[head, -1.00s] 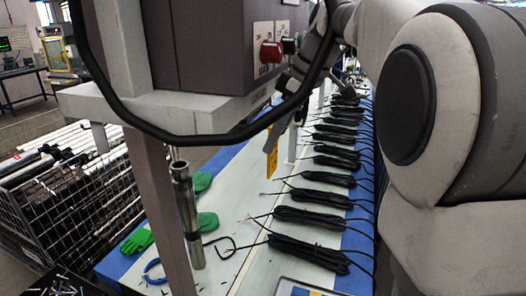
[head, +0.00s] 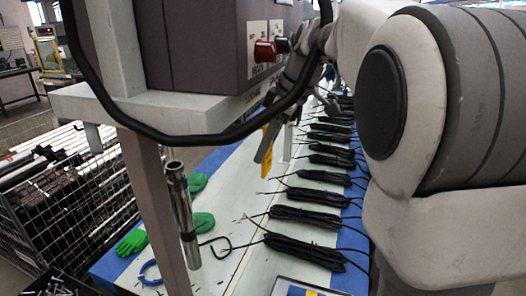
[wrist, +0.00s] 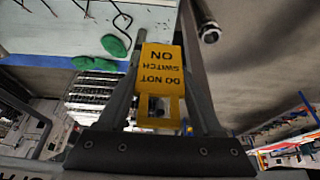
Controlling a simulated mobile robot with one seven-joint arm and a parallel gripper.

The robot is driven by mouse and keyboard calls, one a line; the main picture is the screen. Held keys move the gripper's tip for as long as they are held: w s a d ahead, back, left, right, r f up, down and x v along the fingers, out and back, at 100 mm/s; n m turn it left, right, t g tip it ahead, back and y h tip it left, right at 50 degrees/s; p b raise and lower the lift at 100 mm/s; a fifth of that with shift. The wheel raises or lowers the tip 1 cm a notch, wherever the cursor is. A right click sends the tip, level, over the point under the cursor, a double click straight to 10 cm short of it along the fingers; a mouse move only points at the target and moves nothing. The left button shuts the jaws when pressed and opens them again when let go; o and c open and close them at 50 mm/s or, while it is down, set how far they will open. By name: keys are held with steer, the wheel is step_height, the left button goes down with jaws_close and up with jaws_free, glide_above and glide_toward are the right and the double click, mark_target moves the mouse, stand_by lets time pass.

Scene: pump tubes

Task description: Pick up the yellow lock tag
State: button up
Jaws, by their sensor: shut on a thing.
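The yellow lock tag (wrist: 161,69) is between the two fingers of my gripper (wrist: 160,62) in the wrist view, with "DO NOT SWITCH ON" printed upside down on it. My gripper is shut on the tag. In the head view the tag (head: 269,158) hangs beside a grey finger of my gripper (head: 267,143), above the white worktop and clear of it. The finger hides part of the tag there.
A grey control box with a red knob (head: 265,52) stands close left of my gripper, with a black cable looping in front. Black cable bundles (head: 304,251) line the worktop (head: 230,228). Green gloves (head: 133,243) and a metal cylinder (head: 182,213) are at left.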

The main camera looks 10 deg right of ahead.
steer(key=shift+r, duration=0.15)
steer(key=shift+r, duration=0.2)
steer(key=s+d, duration=0.3)
steer(key=d, duration=0.2)
steer(key=s+d+b, duration=0.1)
steer(key=s+d, duration=0.2)
steer(key=d, duration=0.2)
steer(key=s+d+b, duration=0.1)
steer(key=s+d, duration=0.3)
steer(key=d, duration=0.1)
steer(key=shift+r, duration=0.4)
steer(key=shift+w, duration=0.1)
steer(key=w+d+m+t+h+p, duration=0.2)
steer(key=w+m+p, duration=0.5)
steer(key=w, duration=0.9)
steer(key=shift+n, duration=0.5)
steer(key=shift+w+a+f+p, duration=0.25)
steer(key=shift+w+a, duration=0.65)
steer(key=shift+a, duration=0.65)
steer(key=shift+w+a+f+p, duration=0.15)
steer(key=shift+w+a+p, duration=0.25)
steer(key=shift+w+a, duration=0.8)
steer(key=shift+w+a+f+p, duration=0.25)
steer(key=shift+w+a, duration=0.35)
steer(key=shift+a, duration=1.25)
